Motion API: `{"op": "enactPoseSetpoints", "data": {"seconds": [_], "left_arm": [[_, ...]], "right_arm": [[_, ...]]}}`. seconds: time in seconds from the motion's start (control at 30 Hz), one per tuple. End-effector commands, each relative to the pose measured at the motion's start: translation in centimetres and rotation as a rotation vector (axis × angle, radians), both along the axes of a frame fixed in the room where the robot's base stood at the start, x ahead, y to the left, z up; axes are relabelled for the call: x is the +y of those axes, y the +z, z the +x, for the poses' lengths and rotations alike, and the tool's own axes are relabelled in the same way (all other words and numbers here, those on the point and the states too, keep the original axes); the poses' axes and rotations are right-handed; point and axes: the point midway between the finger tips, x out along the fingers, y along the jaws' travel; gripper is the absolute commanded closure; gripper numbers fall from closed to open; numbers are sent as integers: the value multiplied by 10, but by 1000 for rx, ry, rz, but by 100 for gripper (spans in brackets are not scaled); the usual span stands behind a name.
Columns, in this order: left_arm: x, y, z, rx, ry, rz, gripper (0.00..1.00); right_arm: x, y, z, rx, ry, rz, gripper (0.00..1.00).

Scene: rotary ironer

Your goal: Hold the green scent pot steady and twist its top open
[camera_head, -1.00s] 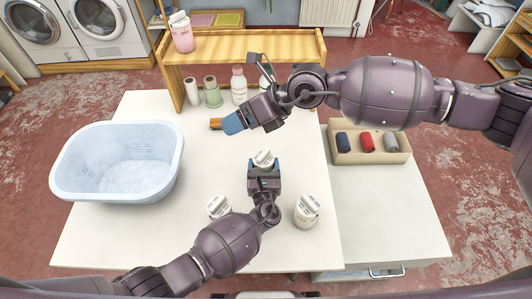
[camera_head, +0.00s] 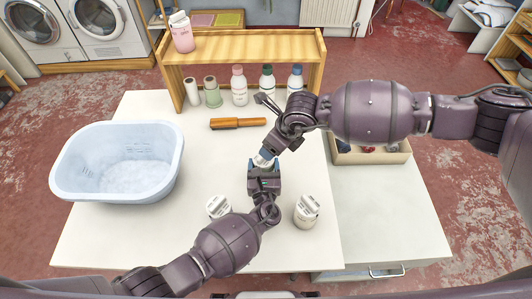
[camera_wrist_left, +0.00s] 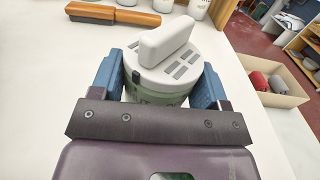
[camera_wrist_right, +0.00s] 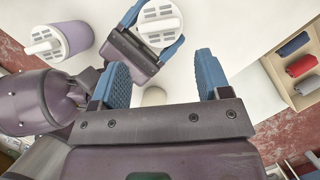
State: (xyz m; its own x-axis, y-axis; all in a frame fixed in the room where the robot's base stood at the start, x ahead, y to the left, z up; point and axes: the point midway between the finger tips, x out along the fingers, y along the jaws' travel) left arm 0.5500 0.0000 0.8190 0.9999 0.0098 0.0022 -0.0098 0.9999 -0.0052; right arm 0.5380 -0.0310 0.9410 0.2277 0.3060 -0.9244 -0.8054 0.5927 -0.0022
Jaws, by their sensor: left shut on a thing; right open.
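The green scent pot (camera_wrist_left: 160,98) stands between my left gripper's blue fingers, its white top with a raised bar and slots (camera_wrist_left: 165,55) uppermost. My left gripper (camera_head: 264,168) is shut on the pot's body. The top (camera_wrist_right: 160,22) also shows in the right wrist view, beyond my right fingers. My right gripper (camera_wrist_right: 160,75) is open and empty; in the head view its fingers (camera_head: 265,158) are close over the pot and partly hide it.
Two other white-topped pots stand near the front, one left (camera_head: 218,207) and one right (camera_head: 307,212). A brush (camera_head: 238,123) lies behind. A blue basin (camera_head: 75,165) is at the left, a wooden shelf (camera_head: 245,46) with bottles at the back, and a box of rolls (camera_head: 400,156) at the right.

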Motion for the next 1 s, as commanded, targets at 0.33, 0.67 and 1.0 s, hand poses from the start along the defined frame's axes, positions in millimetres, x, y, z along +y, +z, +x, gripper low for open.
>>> {"op": "enactPoseSetpoints", "data": {"seconds": [0.33, 0.67, 1.0], "left_arm": [[0, 0, 0, 1, 0, 0, 60], [0, 0, 0, 1, 0, 0, 60], [0, 0, 0, 1, 0, 0, 60]], "right_arm": [[17, -51, 12, 0, 0, 0, 30], [23, -70, 17, 0, 1, 1, 30], [23, -70, 17, 0, 1, 1, 42]]}}
